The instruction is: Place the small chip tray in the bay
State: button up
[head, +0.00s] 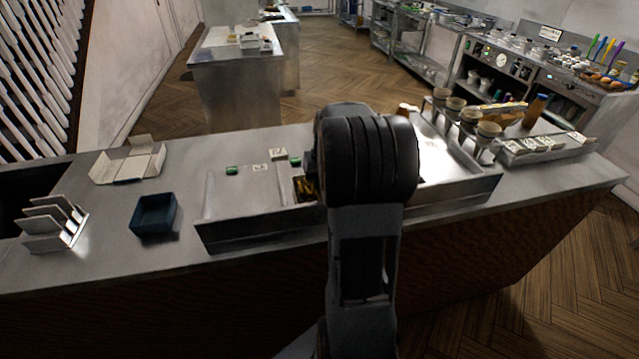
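My arm stands in the middle of the head view, its thick dark joint in front of the metal station (265,205) on the counter. My gripper is hidden behind that joint, so I cannot see what it holds. A small dark compartment with yellow chips (306,187) shows just left of the joint, partly covered by it. I cannot tell whether this is the small chip tray. The station has a raised rim, a flat left section and a bright right section; the bay cannot be made out for certain, and the station's middle is hidden.
Left of the station, a dark blue square box (154,227), an open pale carton (130,163) and a rack of white cards (55,225) stand on the counter (100,258). Several cone cups (488,130) stand at the right. Small green items (232,170) and labels lie on the station.

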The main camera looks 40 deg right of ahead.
jog(key=o, duration=0.4)
notch_tip(320, 180, up, 12)
jog(key=s+a+f+n+t, duration=0.1)
jog(key=s+a+f, duration=0.1)
jog(key=a, duration=0.5)
jog(key=s+a+f+n+t+h, duration=0.1)
jog(key=s+a+n, duration=0.1)
jog(key=s+a, duration=0.3)
jog(key=s+a+f+n+t, duration=0.1)
jog(key=s+a, duration=0.3)
jog(key=a, duration=0.5)
jog(key=shift+s+a+f+n, duration=0.1)
jog(key=shift+f+n, duration=0.2)
jog(key=shift+f, duration=0.1)
jog(key=shift+s+a+f+n, duration=0.1)
jog(key=shift+f+n, duration=0.2)
jog(key=shift+f, duration=0.1)
